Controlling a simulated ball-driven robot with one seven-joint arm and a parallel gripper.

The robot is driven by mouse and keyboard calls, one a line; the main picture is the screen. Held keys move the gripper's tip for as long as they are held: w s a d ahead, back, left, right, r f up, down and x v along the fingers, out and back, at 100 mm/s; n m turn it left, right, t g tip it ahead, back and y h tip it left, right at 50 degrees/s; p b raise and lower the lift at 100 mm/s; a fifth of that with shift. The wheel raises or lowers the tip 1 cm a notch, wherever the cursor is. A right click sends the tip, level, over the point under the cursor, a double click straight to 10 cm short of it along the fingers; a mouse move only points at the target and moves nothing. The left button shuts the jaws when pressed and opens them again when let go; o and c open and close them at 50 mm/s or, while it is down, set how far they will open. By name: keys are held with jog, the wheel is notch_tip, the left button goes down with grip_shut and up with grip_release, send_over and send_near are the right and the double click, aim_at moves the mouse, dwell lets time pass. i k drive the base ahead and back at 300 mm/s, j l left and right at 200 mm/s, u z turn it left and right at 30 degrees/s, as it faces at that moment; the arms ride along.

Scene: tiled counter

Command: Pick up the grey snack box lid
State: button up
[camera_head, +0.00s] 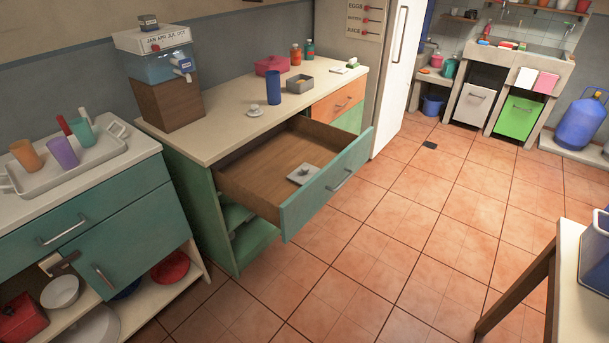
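A light grey square lid (303,175) with a small raised part on top lies flat inside the open drawer (258,178), close to the drawer's front panel. It looks like the grey snack box lid. A grey open box (300,84) stands on the counter behind the drawer, to the right of a blue cup (276,88). My gripper is not in view, so its state does not show.
The drawer juts out from the counter (215,135) over the tiled floor (400,235). A water dispenser (165,75), a small white piece (254,110) and a pink container (272,65) stand on the counter. A table (568,265) edges in at right. The middle floor is clear.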

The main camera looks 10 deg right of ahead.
aim_at(303, 173)
jog(key=u, duration=0.7)
jog(key=i, duration=1.65)
jog(key=i+j+z, duration=0.1)
jog(key=i+z, duration=0.25)
jog(key=i, duration=0.2)
jog(key=i+j+z, duration=0.35)
jog(key=i, duration=0.15)
jog(key=i+l+z, duration=0.1)
jog(key=l+z, duration=0.2)
jog(key=l, duration=0.45)
